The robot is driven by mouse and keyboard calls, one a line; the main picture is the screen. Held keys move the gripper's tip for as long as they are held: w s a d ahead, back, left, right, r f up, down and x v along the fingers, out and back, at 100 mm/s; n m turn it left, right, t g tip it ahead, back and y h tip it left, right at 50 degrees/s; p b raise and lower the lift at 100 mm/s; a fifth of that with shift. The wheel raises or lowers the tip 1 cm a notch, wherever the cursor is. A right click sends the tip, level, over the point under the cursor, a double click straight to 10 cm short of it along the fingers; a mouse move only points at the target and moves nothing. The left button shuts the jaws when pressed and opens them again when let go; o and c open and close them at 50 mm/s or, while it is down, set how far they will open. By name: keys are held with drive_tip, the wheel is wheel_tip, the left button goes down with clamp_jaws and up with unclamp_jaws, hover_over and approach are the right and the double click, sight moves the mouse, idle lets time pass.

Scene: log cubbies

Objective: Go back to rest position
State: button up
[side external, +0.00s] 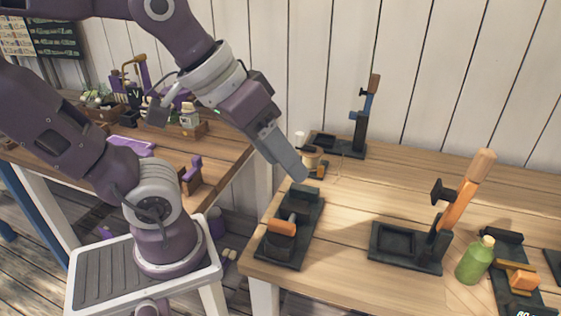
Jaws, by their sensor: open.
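My gripper (297,172) hangs at the end of my purple arm, above the left part of the right wooden table. It points down and to the right. Its fingers show edge-on as a grey shape, and nothing shows held in them. It is above the far end of a black tray-like fixture (300,205) with an orange block (282,227) at its near end. From this view I cannot tell how high the fingers are over the fixture.
The wooden table (345,240) also bears a black stand with an orange post (455,215), a green bottle (475,260), a black-orange fixture (515,278) and a rear stand (360,125). A cluttered second table (225,150) stands left. A white plank wall (430,70) is behind.

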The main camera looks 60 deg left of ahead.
drive_tip(key=shift+m+g+y, duration=0.3)
drive_tip(key=shift+m+y, duration=0.3)
drive_tip(key=shift+m, duration=0.2)
drive_tip(key=s, duration=0.1)
drive_tip(key=s+a+f, duration=0.2)
drive_tip(key=shift+s+a, duration=0.25)
drive_tip(key=shift+s, duration=0.1)
